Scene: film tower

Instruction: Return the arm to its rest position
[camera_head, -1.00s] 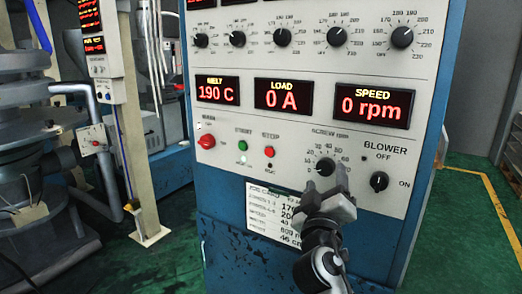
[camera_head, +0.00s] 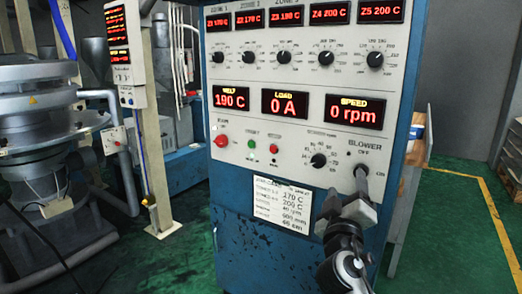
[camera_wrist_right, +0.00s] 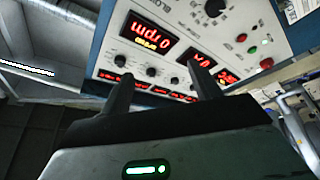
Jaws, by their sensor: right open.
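My right gripper (camera_head: 350,190) is in front of the lower right of the control panel (camera_head: 225,95). It is empty and its jaws are apart. Its upper finger overlaps the area just below the BLOWER label, so the blower knob is mostly hidden. I cannot tell from the head view whether it touches the panel. In the right wrist view both fingers of the gripper (camera_wrist_right: 162,75) stand apart with nothing between them, and the panel (camera_wrist_right: 110,35) appears upside down beyond them. My right arm comes up from the lower right of the head view. My left gripper is not in view.
The blue cabinet (camera_head: 250,255) carries a printed settings sheet (camera_head: 280,205). The displays read 190 C, 0 A and 0 rpm. A grey machine (camera_head: 40,130) and a cream post (camera_head: 152,160) stand at left. Open green floor with a yellow line (camera_head: 495,215) lies at right.

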